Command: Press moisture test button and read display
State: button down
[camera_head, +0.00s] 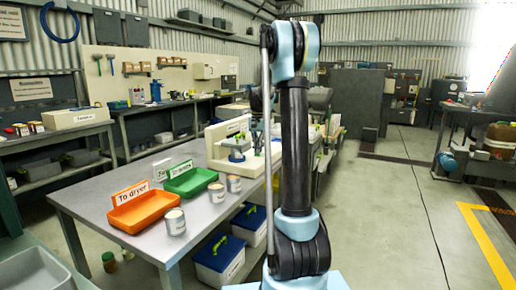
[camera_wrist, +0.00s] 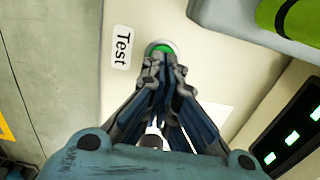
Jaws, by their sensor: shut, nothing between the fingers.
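In the wrist view the green round test button (camera_wrist: 160,47) sits in a pale ring on a cream panel, beside a white "Test" label (camera_wrist: 122,47). My gripper (camera_wrist: 161,62) is shut and empty, its fingertips over the lower part of the button. I cannot tell whether they touch it. A dark display (camera_wrist: 287,135) with green lit marks is at the right edge, cut off, and its reading cannot be made out. In the head view the cream tester (camera_head: 217,142) stands on the grey bench, partly hidden by my arm.
The grey bench (camera_head: 110,205) holds an orange "To dryer" tray (camera_head: 143,211), a green tray (camera_head: 190,183) and several cans (camera_head: 174,222). A grey holder (camera_wrist: 230,17) with a green item (camera_wrist: 288,18) is close to my gripper at upper right. The floor at right is open.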

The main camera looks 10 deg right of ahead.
jog(key=shift+s+f, duration=0.1)
jog(key=shift+f, duration=0.55)
jog(key=shift+s+f, duration=0.15)
jog(key=shift+w+r, duration=0.3)
jog(key=shift+r, duration=0.15)
notch_tip(320, 180, up, 14)
jog(key=shift+f, duration=0.2)
jog(key=shift+s, duration=0.15)
dwell(0.4)
